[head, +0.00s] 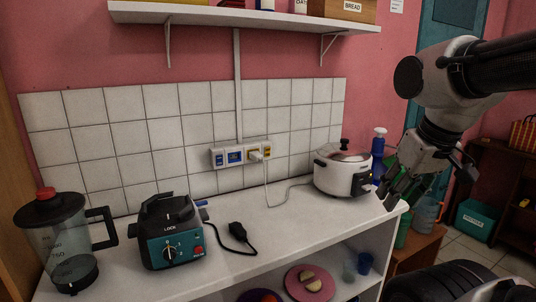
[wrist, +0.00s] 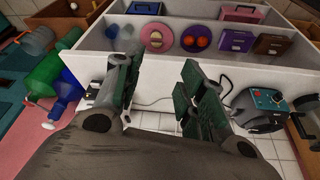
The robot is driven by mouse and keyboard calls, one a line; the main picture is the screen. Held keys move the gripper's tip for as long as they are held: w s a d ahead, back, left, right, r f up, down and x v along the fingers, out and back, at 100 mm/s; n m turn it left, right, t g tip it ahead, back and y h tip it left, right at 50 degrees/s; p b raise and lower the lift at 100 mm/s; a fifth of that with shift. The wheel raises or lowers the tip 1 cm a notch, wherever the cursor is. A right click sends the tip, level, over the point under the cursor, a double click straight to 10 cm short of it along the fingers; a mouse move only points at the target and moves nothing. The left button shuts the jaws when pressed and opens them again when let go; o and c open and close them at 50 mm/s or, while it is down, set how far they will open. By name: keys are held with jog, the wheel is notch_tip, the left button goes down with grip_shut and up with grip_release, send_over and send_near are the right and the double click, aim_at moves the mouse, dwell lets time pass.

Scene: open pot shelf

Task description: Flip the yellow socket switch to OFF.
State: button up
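The white socket strip (head: 240,153) is fixed to the tiled wall, above the back of the counter. It has blue parts at its left and middle and a yellow part (head: 267,150) at its right end. A pale plug (head: 256,156) with a white cord sits near the yellow part. The switch position is too small to tell. My gripper (head: 391,196) is at the right, over the counter's right end, well away from the strip. In the wrist view, my gripper (wrist: 158,88) has its two dark green fingers wide apart with nothing between them.
A white cooker (head: 342,173) stands between the strip and my gripper. A teal appliance (head: 170,235) with a black plug and a blender jug (head: 62,240) stand at the left. A wall shelf (head: 250,17) hangs above. The counter's middle front is clear.

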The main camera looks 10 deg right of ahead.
jog(key=shift+c, duration=0.2)
jog(key=shift+w, duration=0.1)
jog(key=c, duration=0.4)
jog(key=w+n+t, duration=0.1)
jog(key=w, duration=0.4)
jog(key=w+a+f+n+t, duration=0.1)
jog(key=w+n, duration=0.1)
jog(key=w, duration=0.4)
jog(key=w+n+t, duration=0.1)
jog(key=w+n, duration=0.1)
jog(key=w, duration=0.3)
jog(key=shift+w+a+f+t, duration=0.15)
jog(key=shift+w+f+t, duration=0.1)
jog(key=shift+t, duration=0.05)
grip_shut()
jog(key=w+a+f+n+t+y, duration=0.1)
jog(key=w+a+f+n+t, duration=0.2)
jog(key=w+n, duration=0.2)
jog(key=w+a+f+n+t+y, duration=0.2)
jog(key=w+a+f+n+t, duration=0.1)
jog(key=w, duration=0.5)
jog(key=w+a+f+n+t+y, duration=0.2)
jog(key=w+a+f+n+t, duration=0.1)
jog(key=w+n, duration=0.4)
jog(key=shift+w+a+f+n+t, duration=0.15)
jog(key=shift+w+a+n+t, duration=0.2)
jog(key=shift+a+n+t, duration=0.45)
jog(key=shift+d+m, duration=0.15)
jog(key=shift+m, duration=0.15)
